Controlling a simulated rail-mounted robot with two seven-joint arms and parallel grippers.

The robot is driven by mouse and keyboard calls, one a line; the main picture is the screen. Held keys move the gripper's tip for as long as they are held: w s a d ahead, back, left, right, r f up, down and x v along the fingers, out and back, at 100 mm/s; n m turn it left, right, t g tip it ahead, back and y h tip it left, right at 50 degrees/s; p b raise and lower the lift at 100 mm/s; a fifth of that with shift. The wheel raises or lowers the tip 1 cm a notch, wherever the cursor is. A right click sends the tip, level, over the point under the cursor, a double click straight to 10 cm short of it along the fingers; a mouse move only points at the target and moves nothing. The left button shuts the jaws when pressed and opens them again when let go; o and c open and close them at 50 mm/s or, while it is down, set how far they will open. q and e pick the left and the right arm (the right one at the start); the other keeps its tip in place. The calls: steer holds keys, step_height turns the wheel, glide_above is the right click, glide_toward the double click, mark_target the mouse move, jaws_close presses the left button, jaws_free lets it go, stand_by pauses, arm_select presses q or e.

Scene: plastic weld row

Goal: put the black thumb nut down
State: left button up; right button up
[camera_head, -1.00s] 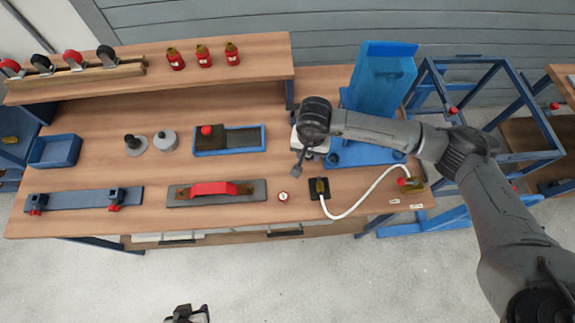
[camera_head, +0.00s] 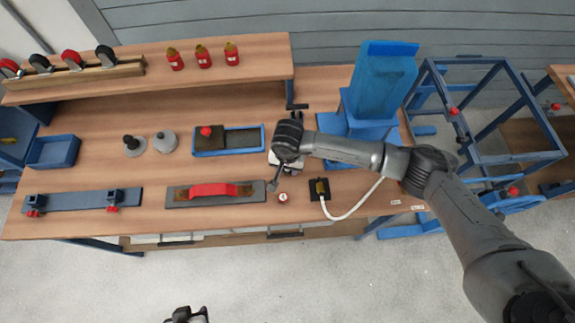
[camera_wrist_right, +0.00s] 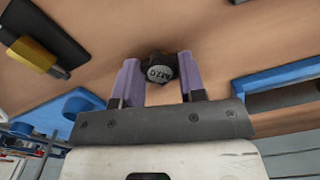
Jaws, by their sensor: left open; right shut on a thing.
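The black thumb nut (camera_wrist_right: 160,68) shows in the right wrist view, with pale lettering on its face. It sits between the purple fingertips of my right gripper (camera_wrist_right: 158,80), which is shut on it. The wood bench top lies behind it; I cannot tell the gap between nut and bench. In the head view my right wrist (camera_head: 288,140) is over the bench, right of the blue tray, and hides the nut. My left gripper (camera_head: 188,314) is open and empty at the bottom edge of the head view, in front of the bench.
The blue tray (camera_head: 258,139) holds a dark block with a red knob. A red-handled plate (camera_head: 175,198), a small round gauge (camera_head: 283,198) and a black plate with a brass fitting (camera_head: 319,189) and white hose lie near the front edge. A blue fixture (camera_head: 380,85) stands right.

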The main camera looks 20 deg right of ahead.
steer(key=shift+r, duration=0.1)
steer(key=shift+f, duration=0.25)
steer(key=o, duration=0.9)
steer(key=shift+r, duration=0.1)
steer(key=shift+c, duration=0.2)
steer(key=shift+r, duration=0.45)
step_height(320, 180, up, 11)
steer(key=p, duration=0.1)
steer(key=shift+r, duration=0.2)
